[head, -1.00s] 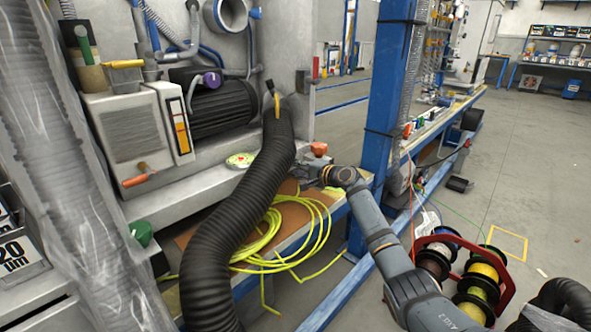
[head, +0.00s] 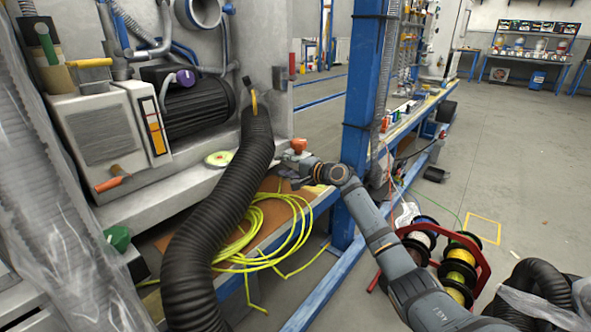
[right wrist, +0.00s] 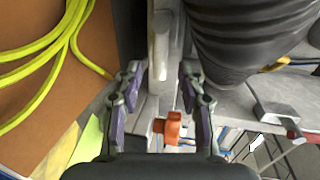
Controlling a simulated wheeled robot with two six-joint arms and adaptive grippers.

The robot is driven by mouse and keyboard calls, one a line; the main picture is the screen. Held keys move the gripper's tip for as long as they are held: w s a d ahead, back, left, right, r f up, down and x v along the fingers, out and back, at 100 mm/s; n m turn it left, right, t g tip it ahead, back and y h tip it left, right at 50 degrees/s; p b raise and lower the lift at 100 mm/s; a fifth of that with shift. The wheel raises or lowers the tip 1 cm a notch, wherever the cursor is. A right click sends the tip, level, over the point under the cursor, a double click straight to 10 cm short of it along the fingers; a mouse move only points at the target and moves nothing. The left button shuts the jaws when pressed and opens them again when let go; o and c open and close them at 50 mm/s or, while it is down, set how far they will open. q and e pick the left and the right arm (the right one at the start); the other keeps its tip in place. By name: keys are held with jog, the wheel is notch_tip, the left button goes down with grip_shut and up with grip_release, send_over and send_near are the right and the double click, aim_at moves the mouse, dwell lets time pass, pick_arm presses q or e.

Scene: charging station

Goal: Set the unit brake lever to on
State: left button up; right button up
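I cannot tell for certain which handle is the unit brake lever. An orange knob (head: 298,146) stands at the right end of the grey machine ledge. An orange-red handle (head: 112,183) sticks out low on the pale box at left. My right gripper (head: 294,176) is just below and in front of the orange knob; its fingers are small there. In the right wrist view the gripper (right wrist: 160,76) is open, with nothing held. A pale bar (right wrist: 160,50) and an orange knob (right wrist: 172,128) show between its fingers; contact is not visible. My left gripper is out of view.
A thick black corrugated hose (head: 215,215) runs down beside the ledge, left of my right gripper. Yellow cable coils (head: 265,232) lie on the brown board below. A blue post (head: 361,110) stands close behind my right arm. Cable reels (head: 445,260) stand right on the floor.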

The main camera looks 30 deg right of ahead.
jog(key=v, duration=0.8)
jog(key=shift+f, duration=0.1)
